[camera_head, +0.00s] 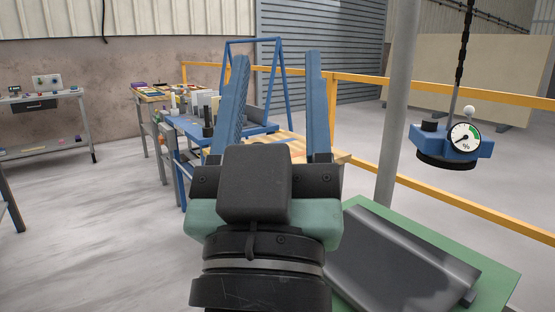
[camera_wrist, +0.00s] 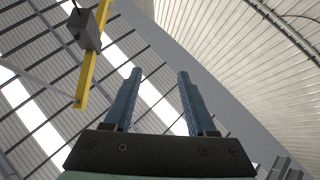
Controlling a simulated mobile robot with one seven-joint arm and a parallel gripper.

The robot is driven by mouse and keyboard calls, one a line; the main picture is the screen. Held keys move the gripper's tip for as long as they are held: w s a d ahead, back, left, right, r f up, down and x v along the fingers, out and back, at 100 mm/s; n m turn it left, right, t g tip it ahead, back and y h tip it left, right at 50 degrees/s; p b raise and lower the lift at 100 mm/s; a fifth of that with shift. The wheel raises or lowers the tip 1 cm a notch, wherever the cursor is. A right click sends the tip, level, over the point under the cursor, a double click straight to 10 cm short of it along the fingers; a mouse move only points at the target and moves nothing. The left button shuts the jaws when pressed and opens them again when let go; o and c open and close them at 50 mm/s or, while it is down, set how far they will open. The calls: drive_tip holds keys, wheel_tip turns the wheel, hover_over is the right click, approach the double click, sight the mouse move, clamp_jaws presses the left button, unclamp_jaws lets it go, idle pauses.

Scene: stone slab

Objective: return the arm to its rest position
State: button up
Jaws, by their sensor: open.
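My gripper (camera_head: 276,72) stands upright close in front of the head camera, its two blue fingers spread apart with nothing between them. In the wrist view the same gripper (camera_wrist: 159,80) points up at the roof, and only air and roof panels show between the fingers. The wrist and gripper body cover the lower middle of the head view. The gripper touches nothing that I can see. No stone slab can be made out for certain.
A blue lifting device with a gauge (camera_head: 449,143) hangs from a chain at the right, near a grey post (camera_head: 399,110). A green table (camera_head: 494,284) bearing a dark grey tray-like piece (camera_head: 400,262) stands lower right. Yellow railings (camera_head: 447,205) run behind. Workbenches (camera_head: 62,97) stand left.

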drive_tip(key=s+r+t+p, duration=0.1)
drive_tip(key=r+p, duration=1.2)
drive_tip(key=r, duration=0.3)
drive_tip(key=s+r+y+p, duration=0.1)
drive_tip(key=s+r+p, duration=0.1)
drive_tip(key=r+p, duration=1.1)
wheel_tip(320, 180, up, 3)
drive_tip(key=shift+s+r+t+p, duration=0.1)
drive_tip(key=shift+s+t+p, duration=0.2)
drive_tip(key=shift+t+p, duration=0.1)
